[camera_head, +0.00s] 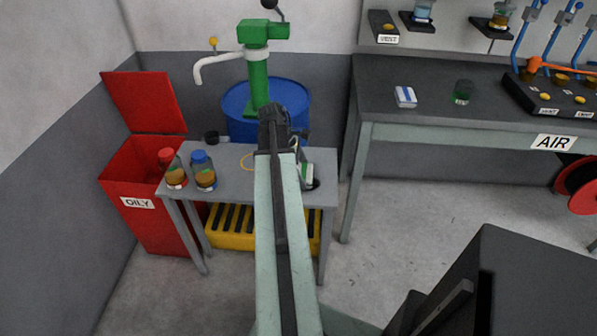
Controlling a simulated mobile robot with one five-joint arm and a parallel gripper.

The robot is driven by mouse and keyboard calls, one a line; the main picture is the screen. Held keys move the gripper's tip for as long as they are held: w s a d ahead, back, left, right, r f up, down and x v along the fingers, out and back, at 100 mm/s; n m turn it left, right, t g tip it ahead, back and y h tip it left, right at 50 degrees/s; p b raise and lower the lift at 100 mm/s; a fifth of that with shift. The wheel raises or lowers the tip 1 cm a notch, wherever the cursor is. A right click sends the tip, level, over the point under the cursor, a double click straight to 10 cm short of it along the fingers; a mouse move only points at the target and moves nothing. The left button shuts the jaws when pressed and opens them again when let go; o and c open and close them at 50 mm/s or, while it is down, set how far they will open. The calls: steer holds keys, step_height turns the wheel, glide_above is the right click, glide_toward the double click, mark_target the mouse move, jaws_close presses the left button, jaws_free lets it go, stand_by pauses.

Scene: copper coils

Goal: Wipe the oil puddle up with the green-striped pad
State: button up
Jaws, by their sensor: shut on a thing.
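The green-striped pad (307,174) is white with a green stripe. It shows just right of my arm, over the right end of the small grey table (231,158). A dark patch, the oil puddle (315,184), shows beside its lower right edge; the rest of the puddle is hidden behind the pad and arm. My gripper (301,158) is mostly hidden behind my arm and is shut on the pad. I cannot tell whether the pad touches the table top.
Two bottles, red-capped (171,167) and blue-capped (203,170), stand at the table's left. A blue drum (236,104) with a green pump (258,80) is behind. A red OILY bin (146,222) stands left. A blue-striped pad (405,96) lies on the right bench (400,116).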

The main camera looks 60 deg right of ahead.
mark_target(311, 179)
steer(key=shift+s+d+r, duration=0.1)
steer(key=shift+s+d, duration=0.3)
steer(key=shift+s, duration=0.65)
steer(key=shift+s+d+f, duration=0.1)
steer(key=shift+s+d, duration=0.3)
steer(key=shift+s, duration=0.7)
steer(key=shift+s+d+r, duration=0.1)
steer(key=shift+s+d, duration=0.3)
steer(key=shift+s, duration=0.65)
steer(key=shift+s+a, duration=0.25)
steer(key=shift+a, duration=0.5)
steer(key=shift+s+a, duration=0.25)
steer(key=shift+a, duration=0.45)
steer(key=shift+w+a, duration=0.3)
steer(key=shift+w, duration=0.55)
steer(key=shift+w+a, duration=0.25)
steer(key=shift+w, duration=0.55)
steer(key=shift+w+a+f, duration=0.1)
steer(key=shift+w+a, duration=0.25)
steer(key=shift+w, duration=0.5)
steer(key=shift+w+a+f, duration=0.1)
steer(key=shift+w+a, duration=0.25)
steer(key=shift+w, duration=0.5)
